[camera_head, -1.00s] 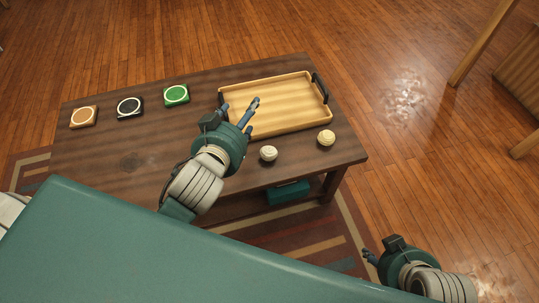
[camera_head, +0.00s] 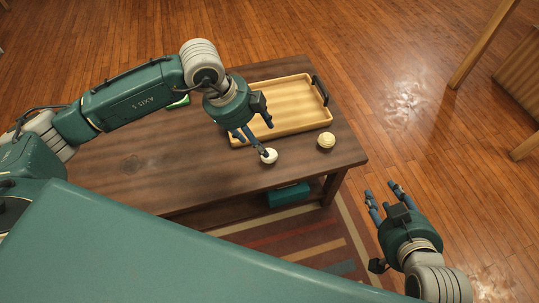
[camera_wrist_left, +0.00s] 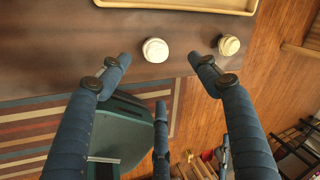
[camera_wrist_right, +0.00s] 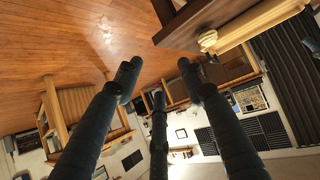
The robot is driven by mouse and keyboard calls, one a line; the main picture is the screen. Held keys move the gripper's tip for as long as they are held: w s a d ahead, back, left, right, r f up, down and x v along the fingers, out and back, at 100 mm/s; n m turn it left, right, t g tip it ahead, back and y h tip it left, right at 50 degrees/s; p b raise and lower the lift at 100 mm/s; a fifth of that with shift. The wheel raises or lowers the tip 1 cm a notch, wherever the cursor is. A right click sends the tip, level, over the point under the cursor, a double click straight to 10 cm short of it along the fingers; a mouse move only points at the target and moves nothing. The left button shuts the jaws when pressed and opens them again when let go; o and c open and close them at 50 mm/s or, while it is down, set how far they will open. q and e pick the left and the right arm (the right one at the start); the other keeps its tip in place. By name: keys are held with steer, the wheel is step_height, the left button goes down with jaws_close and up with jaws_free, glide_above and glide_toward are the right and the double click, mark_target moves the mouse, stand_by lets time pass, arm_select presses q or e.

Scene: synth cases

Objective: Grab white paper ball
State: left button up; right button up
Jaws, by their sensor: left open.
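The white paper ball (camera_head: 271,158) lies on the dark wooden table, near its front edge. It also shows in the left wrist view (camera_wrist_left: 155,50), centred between my left fingertips. My left gripper (camera_head: 265,137) is open, reaching down from the left over the ball. One finger overlaps the ball in the head view; whether it touches I cannot tell. A cream ball (camera_head: 326,141) lies to the right; it shows in the left wrist view (camera_wrist_left: 229,45) beside the right finger. My right gripper (camera_head: 380,189) is open and empty, right of the table over the floor.
A light wooden tray (camera_head: 318,122) with dark handles stands behind the balls, empty where visible. My left arm hides much of the table's left part; a green piece (camera_head: 178,103) peeks out. The table front (camera_head: 200,190) is clear. A teal box (camera_head: 288,195) sits beneath the table.

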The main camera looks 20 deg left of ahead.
mark_target(273, 155)
arm_select(q)
steer(key=x, duration=0.1)
steer(key=b+x, duration=0.1)
steer(key=x, duration=0.1)
steer(key=a+x, duration=0.1)
steer(key=x, duration=0.1)
steer(key=shift+w+f, duration=0.1)
steer(key=shift+f, duration=0.1)
steer(key=shift+d+f, duration=0.15)
steer(key=shift+f, duration=0.1)
steer(key=b+x, duration=0.2)
steer(key=x, duration=0.3)
steer(key=c, duration=0.8)
arm_select(e)
steer(key=w+a+r+t+y, duration=0.1)
steer(key=r+t, duration=0.3)
steer(key=r, duration=0.4)
steer(key=w+a+r+t+y, duration=0.1)
steer(key=w+r+t, duration=0.3)
steer(key=r, duration=0.5)
steer(key=shift+w+a+r+t+y, duration=0.15)
steer(key=shift+w+a+t+y, duration=0.25)
steer(key=shift+a, duration=0.45)
